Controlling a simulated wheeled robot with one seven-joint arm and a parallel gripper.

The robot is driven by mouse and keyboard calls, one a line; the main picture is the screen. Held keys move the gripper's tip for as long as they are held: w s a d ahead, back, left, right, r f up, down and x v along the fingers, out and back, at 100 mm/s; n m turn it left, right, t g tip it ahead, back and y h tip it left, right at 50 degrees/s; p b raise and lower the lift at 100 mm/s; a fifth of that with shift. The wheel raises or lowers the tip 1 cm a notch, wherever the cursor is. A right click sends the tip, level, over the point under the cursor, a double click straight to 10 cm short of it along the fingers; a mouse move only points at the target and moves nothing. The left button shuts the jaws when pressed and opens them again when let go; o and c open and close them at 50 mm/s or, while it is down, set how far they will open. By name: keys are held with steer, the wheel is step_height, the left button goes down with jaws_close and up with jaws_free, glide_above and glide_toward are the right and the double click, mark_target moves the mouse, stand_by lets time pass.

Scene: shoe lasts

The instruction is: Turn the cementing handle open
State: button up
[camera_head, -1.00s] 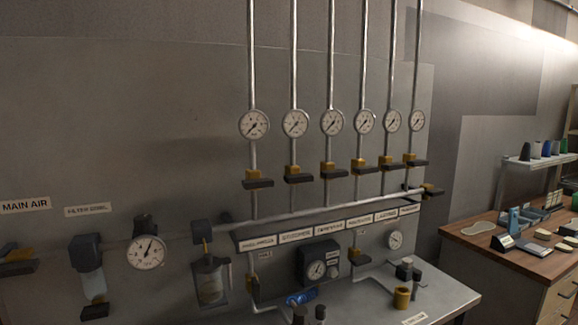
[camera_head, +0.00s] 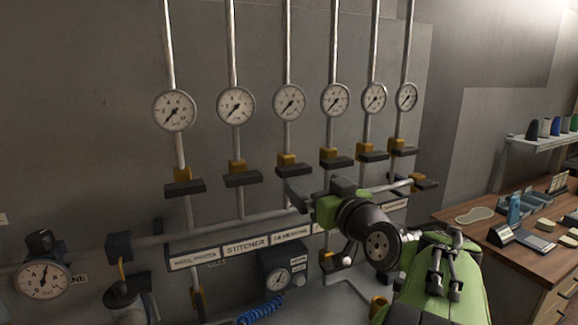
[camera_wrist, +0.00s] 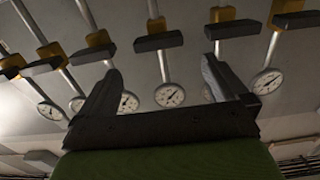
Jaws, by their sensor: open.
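The small labels are partly blurred; the third from left appears to read cementing (camera_head: 290,239). Above it, the third valve has an orange body (camera_head: 288,160) and a dark bar handle (camera_head: 300,170), lying crosswise to its vertical pipe. My gripper (camera_head: 298,195) is just below and in front of this handle, open and empty. In the wrist view, which is upside down, the same handle (camera_wrist: 158,41) shows beyond and between the spread fingertips (camera_wrist: 161,65). It appears apart from the fingers.
Similar valves stand close on both sides, including the stitcher handle (camera_head: 242,180) on the left and another handle (camera_head: 337,162) on the right. Gauges (camera_head: 289,102) sit above. A horizontal pipe (camera_head: 240,227) runs below. A wooden bench (camera_head: 530,262) stands at right.

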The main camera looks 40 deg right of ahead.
mark_target(297, 172)
steer(key=p+x, duration=0.2)
steer(key=x, duration=0.8)
steer(key=shift+w+d+f, duration=0.1)
steer(key=shift+w+d, duration=0.1)
steer(key=shift+d, duration=0.05)
steer(key=shift+s, duration=0.1)
steer(key=c, duration=0.8)
